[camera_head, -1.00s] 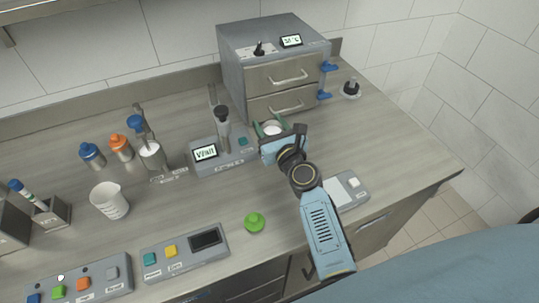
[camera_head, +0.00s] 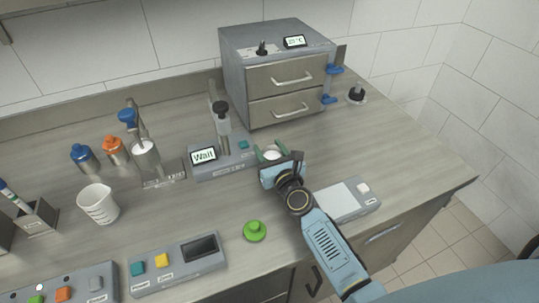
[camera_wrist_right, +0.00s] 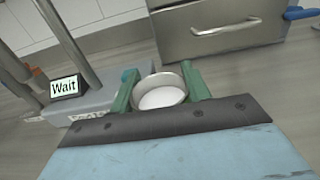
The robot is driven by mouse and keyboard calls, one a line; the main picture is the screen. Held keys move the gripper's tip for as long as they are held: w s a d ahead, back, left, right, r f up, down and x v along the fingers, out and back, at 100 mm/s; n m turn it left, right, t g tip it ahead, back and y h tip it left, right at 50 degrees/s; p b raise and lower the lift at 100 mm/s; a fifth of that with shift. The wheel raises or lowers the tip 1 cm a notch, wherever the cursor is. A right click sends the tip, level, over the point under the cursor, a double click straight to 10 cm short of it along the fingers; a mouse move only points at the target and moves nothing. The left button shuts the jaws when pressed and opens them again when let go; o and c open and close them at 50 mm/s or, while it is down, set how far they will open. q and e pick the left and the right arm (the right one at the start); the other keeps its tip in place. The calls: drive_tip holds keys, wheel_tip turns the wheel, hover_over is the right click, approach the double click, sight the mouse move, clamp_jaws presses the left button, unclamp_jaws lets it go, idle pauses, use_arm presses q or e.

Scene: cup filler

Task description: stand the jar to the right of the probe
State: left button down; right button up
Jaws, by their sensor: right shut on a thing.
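The jar (camera_head: 272,156), a round metal-rimmed vessel with a white inside, is held between the green fingers of my right gripper (camera_head: 271,152). In the right wrist view the jar (camera_wrist_right: 162,98) sits upright, opening towards the camera, between both fingers (camera_wrist_right: 160,80). The probe (camera_head: 222,116) appears to be the black-topped upright part on the grey unit whose display reads "Wait" (camera_head: 204,155). The jar is just right of this unit's right end. I cannot tell whether the jar's base touches the bench. My left gripper is not in view.
A grey two-drawer cabinet (camera_head: 287,75) stands behind the jar. A flat grey device (camera_head: 345,200) lies to the right, a green knob (camera_head: 255,231) in front. A beaker (camera_head: 98,204), bottles (camera_head: 84,158) and button panels (camera_head: 180,262) are on the left. Bench right of the cabinet is mostly clear.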

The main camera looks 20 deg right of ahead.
drive_tip(key=shift+f, duration=0.1)
drive_tip(key=o, duration=1.1)
drive_tip(key=s, duration=1.2)
drive_tip(key=shift+a, duration=0.1)
